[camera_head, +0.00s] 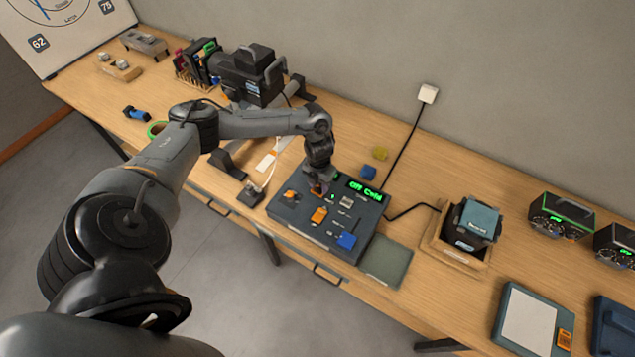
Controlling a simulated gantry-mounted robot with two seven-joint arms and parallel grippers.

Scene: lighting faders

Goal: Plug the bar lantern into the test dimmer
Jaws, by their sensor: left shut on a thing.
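A black lantern (248,75) with a handle stands at the back left of the bench; I take it to be the bar lantern. A small dark box (250,194) with a light cord (271,172) running to it sits left of the desk; I cannot tell if it is the test dimmer. My left gripper (319,187) points down at the far part of a dark lighting desk (345,247). It is shut on a small orange-brown part at the desk's top, mostly hidden by the fingers. No plug is clearly visible. My right gripper is out of view.
The desk has a green display (363,190), an orange cap (319,215) and a blue cap (346,241). A wooden tray (456,251) holds a dark boxy unit. A black cable (406,146) runs to a wall socket (428,93).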

